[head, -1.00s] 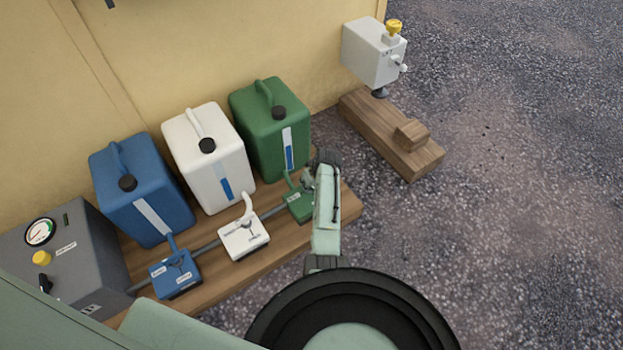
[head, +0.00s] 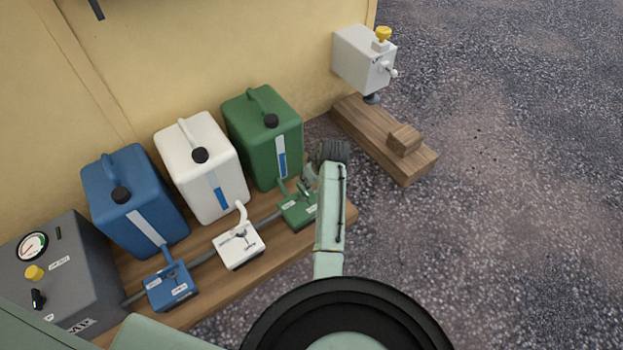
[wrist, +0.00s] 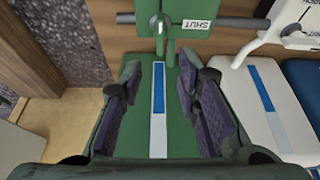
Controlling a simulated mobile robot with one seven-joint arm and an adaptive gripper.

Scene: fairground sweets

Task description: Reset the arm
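My gripper (head: 331,152) is at the end of my green arm, just right of the green canister (head: 262,140) in the head view. In the wrist view my gripper (wrist: 159,85) has its two purple-padded fingers apart, with nothing between them. The green canister (wrist: 158,133) with its blue-and-white level strip shows behind the gap. The green valve box (head: 297,210) is close to my gripper and partly covered by my arm. In the wrist view the green valve (wrist: 172,30) has a label reading SHUT.
White (head: 205,165) and blue (head: 135,200) canisters stand left on a wooden board, with white (head: 238,247) and blue (head: 170,290) valve boxes before them. A grey gauge box (head: 65,265) is far left. A white dispenser (head: 360,58) stands behind a wooden base (head: 375,135). Gravel at right is clear.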

